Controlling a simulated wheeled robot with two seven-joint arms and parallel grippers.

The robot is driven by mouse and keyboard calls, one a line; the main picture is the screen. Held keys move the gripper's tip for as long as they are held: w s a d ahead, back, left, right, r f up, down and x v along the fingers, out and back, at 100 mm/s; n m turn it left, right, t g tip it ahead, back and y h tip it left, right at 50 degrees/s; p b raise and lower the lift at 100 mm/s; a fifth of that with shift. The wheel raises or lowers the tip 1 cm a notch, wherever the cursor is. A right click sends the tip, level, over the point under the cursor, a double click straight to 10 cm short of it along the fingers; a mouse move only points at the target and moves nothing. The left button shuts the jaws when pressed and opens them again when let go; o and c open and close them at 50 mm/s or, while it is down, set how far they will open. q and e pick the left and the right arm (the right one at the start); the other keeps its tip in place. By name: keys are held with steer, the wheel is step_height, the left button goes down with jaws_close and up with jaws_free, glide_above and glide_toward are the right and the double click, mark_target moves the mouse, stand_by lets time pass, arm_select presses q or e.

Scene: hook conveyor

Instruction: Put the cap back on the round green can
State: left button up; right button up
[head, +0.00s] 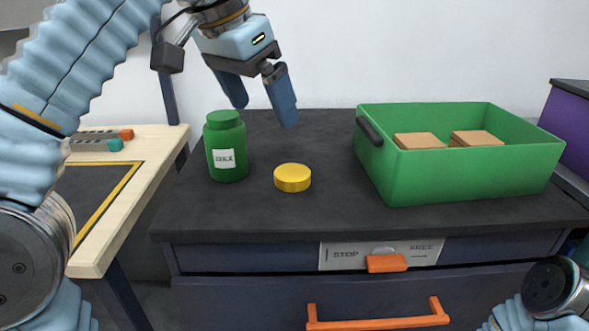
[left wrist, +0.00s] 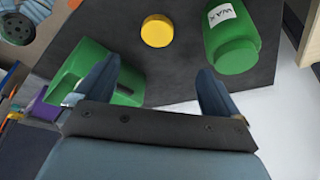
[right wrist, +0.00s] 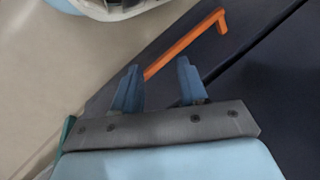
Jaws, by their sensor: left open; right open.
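The round green can (head: 227,155) stands upright on the dark cabinet top, at the left. It has a white label and a narrower green top; I cannot make out an opening. The can also shows at the upper right of the left wrist view (left wrist: 233,45). The yellow round cap (head: 292,178) lies flat on the cabinet top, right of the can and apart from it; it also shows in the left wrist view (left wrist: 156,31). My left gripper (head: 264,108) is open and empty, above and behind the can and cap. My right gripper (right wrist: 158,68) is open and empty, low by the drawer front.
A green bin (head: 465,175) with tan blocks (head: 419,141) stands at the right of the cabinet top (head: 330,217). A drawer with an orange handle (head: 378,317) and a STOP/FREE slider (head: 386,263) are below. A pale wooden table (head: 150,150) stands left.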

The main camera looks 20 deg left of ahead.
arm_select(q)
steer(key=shift+f, duration=0.1)
steer(key=b, duration=0.2)
glide_above(292, 172)
steer(key=s+a, duration=0.2)
step_height(292, 172, down, 8)
steer(key=shift+s+d+r, duration=0.15)
steer(key=shift+r, duration=0.1)
steer(key=shift+f, duration=0.15)
steer(key=shift+f, duration=0.1)
steer(key=x, duration=0.3)
steer(key=b+x, duration=0.1)
steer(key=x, duration=0.1)
steer(key=shift+d, duration=0.3)
steer(key=c, duration=1.1)
